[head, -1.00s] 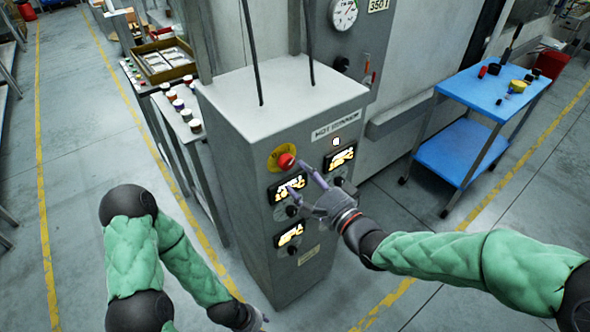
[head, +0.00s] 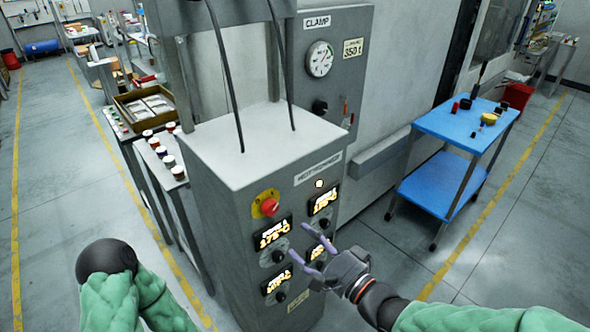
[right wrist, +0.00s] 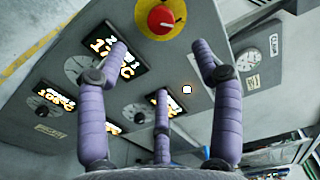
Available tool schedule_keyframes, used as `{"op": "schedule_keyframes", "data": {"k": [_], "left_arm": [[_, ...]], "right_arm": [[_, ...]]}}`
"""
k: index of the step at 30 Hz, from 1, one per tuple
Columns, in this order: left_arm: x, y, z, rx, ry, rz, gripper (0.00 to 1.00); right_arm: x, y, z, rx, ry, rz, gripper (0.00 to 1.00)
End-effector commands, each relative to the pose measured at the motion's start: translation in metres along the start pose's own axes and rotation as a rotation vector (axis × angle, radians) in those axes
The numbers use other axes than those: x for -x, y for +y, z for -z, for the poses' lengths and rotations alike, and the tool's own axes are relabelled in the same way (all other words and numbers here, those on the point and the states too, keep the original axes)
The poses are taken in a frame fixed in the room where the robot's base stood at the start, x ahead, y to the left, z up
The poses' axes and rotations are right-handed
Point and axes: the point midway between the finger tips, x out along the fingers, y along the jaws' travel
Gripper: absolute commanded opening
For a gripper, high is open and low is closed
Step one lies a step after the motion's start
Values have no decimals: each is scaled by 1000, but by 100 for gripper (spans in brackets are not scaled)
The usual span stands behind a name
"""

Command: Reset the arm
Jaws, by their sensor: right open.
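My right gripper (head: 312,262) has purple fingers spread apart, with nothing between them. In the head view it is in front of the lower panel of the grey hot runner cabinet (head: 262,145), over the lit displays. In the right wrist view the open fingers (right wrist: 160,80) frame the panel, with the red stop button (right wrist: 161,19) on its yellow plate above them. I cannot tell whether a fingertip touches the panel. My left arm shows at the lower left of the head view, but its gripper is out of the picture.
A blue cart (head: 462,127) with small items stands at the right. A side table (head: 150,165) with several small pots stands left of the cabinet. A gauge panel (head: 335,75) labelled CLAMP rises behind it. Floor is open at left and lower right.

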Motion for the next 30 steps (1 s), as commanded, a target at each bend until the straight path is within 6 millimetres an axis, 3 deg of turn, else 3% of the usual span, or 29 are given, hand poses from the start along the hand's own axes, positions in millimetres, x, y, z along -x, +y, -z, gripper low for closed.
{"op": "schedule_keyframes", "data": {"k": [5, 8, 19, 26, 30], "left_arm": [[0, 0, 0, 0, 0, 0, 40], [0, 0, 0, 0, 0, 0, 40], [0, 0, 0, 0, 0, 0, 40], [0, 0, 0, 0, 0, 0, 40], [0, 0, 0, 0, 0, 0, 40]], "right_arm": [[-2, 10, 4, 11, 11, -27, 66], [-7, 34, 12, 40, 32, -91, 66], [-6, 179, 40, 228, 44, -492, 66], [16, 271, 35, 327, -56, -744, 66], [38, 324, 22, 374, -160, -885, 66]]}}
